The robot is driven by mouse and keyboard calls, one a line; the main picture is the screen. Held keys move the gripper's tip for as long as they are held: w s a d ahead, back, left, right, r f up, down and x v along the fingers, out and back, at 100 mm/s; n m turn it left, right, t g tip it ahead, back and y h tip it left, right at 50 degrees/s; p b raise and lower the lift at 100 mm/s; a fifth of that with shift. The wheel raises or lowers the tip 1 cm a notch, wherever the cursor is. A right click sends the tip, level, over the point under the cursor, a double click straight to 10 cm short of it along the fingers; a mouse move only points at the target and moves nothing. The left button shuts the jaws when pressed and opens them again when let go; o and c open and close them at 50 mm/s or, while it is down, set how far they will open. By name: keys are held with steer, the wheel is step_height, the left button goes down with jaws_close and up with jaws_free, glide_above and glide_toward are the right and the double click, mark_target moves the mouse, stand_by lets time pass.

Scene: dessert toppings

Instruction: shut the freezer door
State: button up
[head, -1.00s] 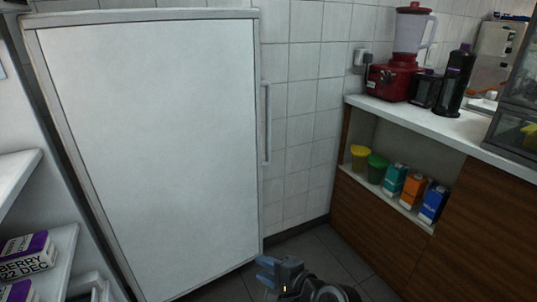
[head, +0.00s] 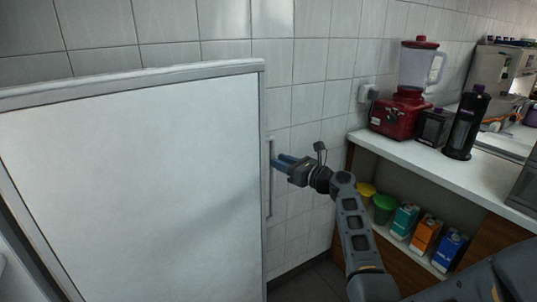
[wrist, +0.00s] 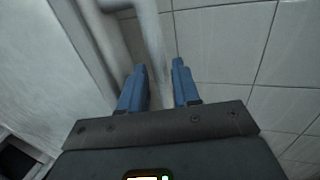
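The white freezer door (head: 140,190) fills the left of the head view and stands swung open, its broad flat face towards me. Its grey bar handle (head: 269,175) shows past the door's right edge, on the side towards the tiled wall. My gripper (head: 279,162) is at the handle, its blue fingers pointing left. In the wrist view the fingers (wrist: 158,80) are apart, with the handle bar (wrist: 150,40) running between them. I see no clear contact on either side of the bar. The door (wrist: 40,70) is also at the left of the wrist view.
A tiled wall (head: 310,100) stands close behind the handle. At right, a counter (head: 410,152) holds a red blender (head: 400,105) and dark bottles. Pots and cartons (head: 425,232) sit on the shelf below. My arm crosses in front of this shelf.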

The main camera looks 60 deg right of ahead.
steer(key=x, duration=0.5)
steer(key=shift+w, duration=0.35)
steer(key=shift+c, duration=0.2)
jaws_close()
